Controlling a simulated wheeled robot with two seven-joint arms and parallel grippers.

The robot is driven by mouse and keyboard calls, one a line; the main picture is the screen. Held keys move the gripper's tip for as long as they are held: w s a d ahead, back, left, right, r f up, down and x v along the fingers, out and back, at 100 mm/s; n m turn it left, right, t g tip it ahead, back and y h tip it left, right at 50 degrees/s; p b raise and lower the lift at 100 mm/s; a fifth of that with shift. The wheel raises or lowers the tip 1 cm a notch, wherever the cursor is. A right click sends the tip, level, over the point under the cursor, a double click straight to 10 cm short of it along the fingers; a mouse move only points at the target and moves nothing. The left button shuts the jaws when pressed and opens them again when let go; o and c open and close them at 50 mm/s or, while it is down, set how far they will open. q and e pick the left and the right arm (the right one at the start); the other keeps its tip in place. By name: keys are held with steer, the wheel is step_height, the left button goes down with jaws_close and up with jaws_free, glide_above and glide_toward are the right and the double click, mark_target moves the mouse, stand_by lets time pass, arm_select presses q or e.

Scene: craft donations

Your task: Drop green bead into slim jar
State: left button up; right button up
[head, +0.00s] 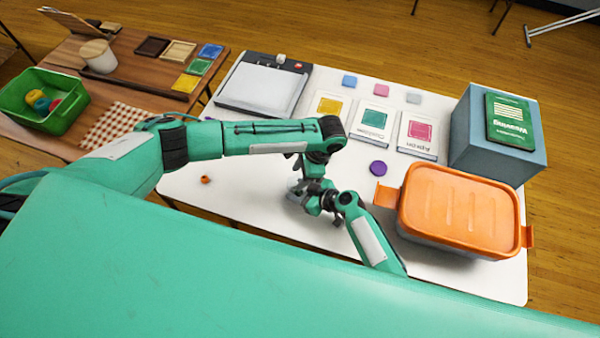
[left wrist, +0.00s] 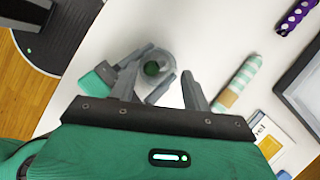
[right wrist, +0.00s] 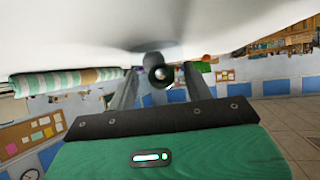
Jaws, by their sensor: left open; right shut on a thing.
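A clear round slim jar (left wrist: 167,58) shows in the left wrist view, upright on the white table. The dark green bead (left wrist: 151,69) shows inside the jar's round outline; how deep it sits I cannot tell. My right gripper (right wrist: 161,68) is shut around the jar from the side. In the right wrist view a dark ringed round shape, probably the bead, shows between its fingers. My left gripper (left wrist: 160,82) is open, its fingers spread on either side of the jar's outline. In the head view both grippers meet near the table's middle and mostly hide jar and bead.
An orange-lidded box (head: 460,208) and a blue-grey box (head: 495,138) stand at the right. A black-edged white tray (head: 262,88) is behind.

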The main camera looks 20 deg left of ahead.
steer(key=o, duration=0.8)
arm_select(q)
steer(key=v, duration=1.2)
arm_select(e)
steer(key=shift+o, duration=0.2)
arm_select(q)
steer(key=shift+f+b, duration=1.4)
steer(key=shift+f, duration=0.05)
arm_select(e)
steer(key=v, duration=1.3)
steer(key=shift+d, duration=0.4)
steer(key=shift+s+r, duration=0.1)
